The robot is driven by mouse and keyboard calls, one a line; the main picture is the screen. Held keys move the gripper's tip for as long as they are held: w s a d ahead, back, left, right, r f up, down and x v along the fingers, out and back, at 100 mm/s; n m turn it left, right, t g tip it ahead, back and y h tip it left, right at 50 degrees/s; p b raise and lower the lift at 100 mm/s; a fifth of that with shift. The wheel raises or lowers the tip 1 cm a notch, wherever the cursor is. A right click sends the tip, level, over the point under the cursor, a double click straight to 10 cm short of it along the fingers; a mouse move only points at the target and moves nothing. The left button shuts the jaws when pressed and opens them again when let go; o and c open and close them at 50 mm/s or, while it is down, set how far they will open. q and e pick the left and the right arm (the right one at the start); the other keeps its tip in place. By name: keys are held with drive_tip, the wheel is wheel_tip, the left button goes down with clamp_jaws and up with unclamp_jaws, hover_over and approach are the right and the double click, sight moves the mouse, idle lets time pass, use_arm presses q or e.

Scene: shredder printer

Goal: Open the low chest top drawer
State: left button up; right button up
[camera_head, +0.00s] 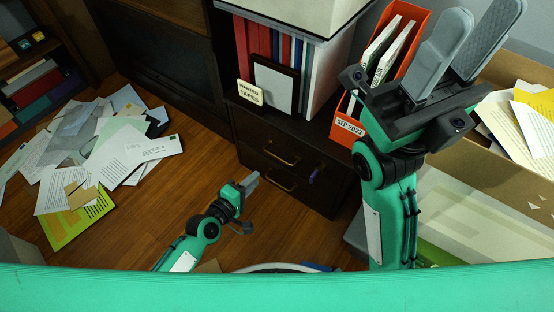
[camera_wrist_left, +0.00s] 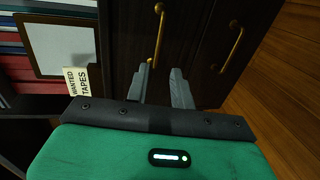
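The low chest (camera_head: 318,187) is dark wood with two brass bar handles on its front. Its top drawer handle (camera_head: 281,153) is above the lower handle (camera_head: 279,180), and both drawers look closed. My left gripper (camera_head: 252,180) is in front of the chest, left of the handles. In the left wrist view, my left gripper (camera_wrist_left: 162,75) has its fingers apart and empty, pointing at the top handle (camera_wrist_left: 159,35). The handle lies roughly in line with the gap; contact cannot be told. My right gripper (camera_head: 487,12) is raised at right, open and empty.
Books, a frame and a "Wanted Tapes" card (camera_head: 250,93) stand on the shelf above the drawers. An orange file box (camera_head: 346,131) is beside them. Papers (camera_head: 95,150) litter the floor at left. A paper-filled box (camera_head: 500,72) is at right.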

sight(277, 156)
use_arm(q)
drive_tip(key=b+x, duration=0.4)
drive_tip(key=x, duration=0.9)
drive_tip(key=shift+r+b, duration=0.1)
drive_tip(key=shift+b, duration=0.25)
clamp_jaws()
